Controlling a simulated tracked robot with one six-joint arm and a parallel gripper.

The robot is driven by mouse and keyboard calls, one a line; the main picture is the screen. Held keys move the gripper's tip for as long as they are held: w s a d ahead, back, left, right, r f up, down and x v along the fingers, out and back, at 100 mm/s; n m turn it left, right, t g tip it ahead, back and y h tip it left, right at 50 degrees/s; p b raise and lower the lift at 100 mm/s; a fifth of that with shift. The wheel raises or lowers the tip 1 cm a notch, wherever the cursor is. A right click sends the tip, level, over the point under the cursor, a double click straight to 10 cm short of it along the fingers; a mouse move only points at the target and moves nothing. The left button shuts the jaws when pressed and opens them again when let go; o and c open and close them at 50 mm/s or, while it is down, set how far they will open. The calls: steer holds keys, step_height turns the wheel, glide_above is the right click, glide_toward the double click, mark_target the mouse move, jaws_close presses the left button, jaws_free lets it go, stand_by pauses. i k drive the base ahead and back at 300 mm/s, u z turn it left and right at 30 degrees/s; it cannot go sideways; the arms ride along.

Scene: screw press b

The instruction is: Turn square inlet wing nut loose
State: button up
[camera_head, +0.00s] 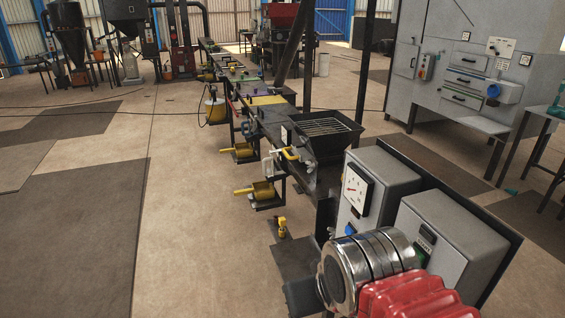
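A dark square inlet hopper (325,140) with a slatted grate stands on the long machine line, right of the picture's middle. I cannot tell whether this is the wing nut, and no wing nut shape is clear at this size. My gripper is not seen in this view.
Two grey control boxes (452,240) stand in front of the hopper. A banded metal cylinder (368,262) and a red ribbed housing (420,298) fill the bottom right. The floor (180,215) at left is open, with dark mats (80,245).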

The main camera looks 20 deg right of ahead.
mark_target(312, 165)
steer(key=u, duration=0.35)
steer(key=i, duration=0.7)
steer(key=u, duration=0.8)
steer(key=i, duration=0.6)
steer(key=u, duration=0.3)
